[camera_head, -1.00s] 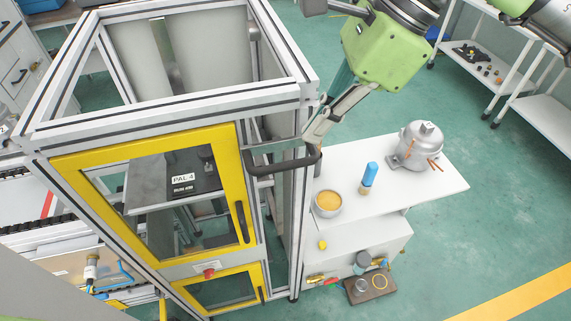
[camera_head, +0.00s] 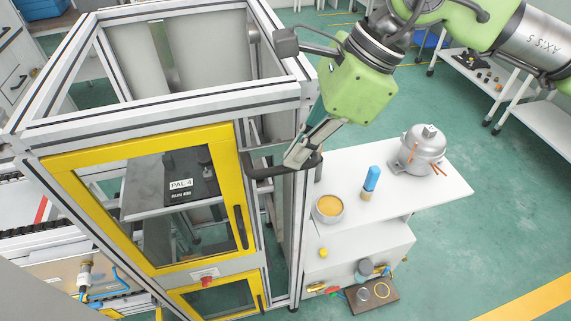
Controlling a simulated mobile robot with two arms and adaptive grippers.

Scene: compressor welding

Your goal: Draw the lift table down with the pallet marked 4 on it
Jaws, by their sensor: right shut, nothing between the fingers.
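The pallet marked PAL 4 (camera_head: 192,172) is a dark plate with its label facing me. It lies on the grey lift table (camera_head: 146,187) inside the framed cabinet, behind the yellow-edged door. A black curved handle bar (camera_head: 262,172) sticks out at the cabinet's front right post. My right gripper (camera_head: 294,160) is shut and empty, pointing down at this bar. Its fingertips overlap the bar in the picture; I cannot tell whether they touch it. My left gripper is not in view.
The aluminium cabinet frame (camera_head: 170,118) stands close to my right gripper. To its right, a white bench (camera_head: 390,197) holds a bowl (camera_head: 328,208), a blue-topped bottle (camera_head: 370,180) and a compressor (camera_head: 423,149).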

